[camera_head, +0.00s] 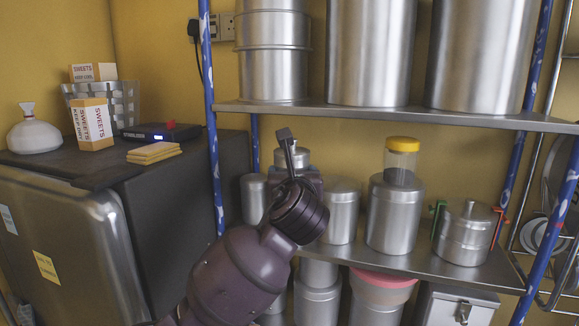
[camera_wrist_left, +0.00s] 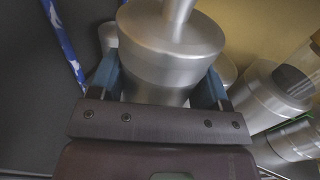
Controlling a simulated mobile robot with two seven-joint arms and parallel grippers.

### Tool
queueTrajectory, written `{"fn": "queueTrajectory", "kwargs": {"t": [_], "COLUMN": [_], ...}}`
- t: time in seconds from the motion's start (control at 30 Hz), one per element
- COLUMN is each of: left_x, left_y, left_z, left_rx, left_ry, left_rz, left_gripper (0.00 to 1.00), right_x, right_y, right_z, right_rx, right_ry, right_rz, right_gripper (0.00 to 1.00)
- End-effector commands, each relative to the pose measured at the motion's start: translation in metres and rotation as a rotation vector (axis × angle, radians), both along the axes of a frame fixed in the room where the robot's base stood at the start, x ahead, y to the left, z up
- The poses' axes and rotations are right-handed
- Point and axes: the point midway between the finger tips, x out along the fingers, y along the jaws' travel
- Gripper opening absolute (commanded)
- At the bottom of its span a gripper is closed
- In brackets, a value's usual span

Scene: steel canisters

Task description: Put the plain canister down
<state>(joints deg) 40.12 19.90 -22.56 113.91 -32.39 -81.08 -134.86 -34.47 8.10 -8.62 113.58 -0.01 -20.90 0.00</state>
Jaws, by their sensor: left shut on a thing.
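My left gripper (camera_head: 291,170) is in the middle of the head view, at the shelf rack. It is shut on a steel canister (camera_head: 293,157), the plain canister, with its lid showing above the gripper. In the left wrist view the gripper (camera_wrist_left: 157,88) has a blue finger on each side of the canister (camera_wrist_left: 165,65), which has a wide round lid and a knob on top. The canister's base is hidden, so I cannot tell whether it touches the middle shelf (camera_head: 430,264). My right gripper is not in view.
On the middle shelf stand a steel canister (camera_head: 341,212), a larger one (camera_head: 394,218) with a yellow-lidded jar (camera_head: 401,163) on it, and a canister with red and green handles (camera_head: 464,235). The upper shelf (camera_head: 400,117) passes above. A blue post (camera_head: 211,120) stands left of the gripper.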

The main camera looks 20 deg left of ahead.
Motion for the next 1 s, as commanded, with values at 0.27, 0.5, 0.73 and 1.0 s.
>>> {"fn": "queueTrajectory", "kwargs": {"t": [0.27, 0.5, 0.73, 1.0], "left_x": [0.058, 0.096, 0.109, 0.140], "left_y": [0.021, 0.036, 0.041, 0.052], "left_z": [0.002, 0.001, 0.001, -0.001], "left_rx": [-0.001, -0.003, -0.002, -0.003], "left_ry": [0.000, -0.001, -0.003, 0.000], "left_rz": [0.000, 0.000, -0.002, -0.002], "left_gripper": [0.39, 0.39, 0.39, 0.39], "right_x": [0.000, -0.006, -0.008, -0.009], "right_y": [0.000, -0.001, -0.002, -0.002], "right_z": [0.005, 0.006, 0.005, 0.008], "right_rx": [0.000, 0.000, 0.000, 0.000], "right_ry": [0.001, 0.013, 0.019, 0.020], "right_rz": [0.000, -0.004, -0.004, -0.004], "right_gripper": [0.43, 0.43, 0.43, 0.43]}}
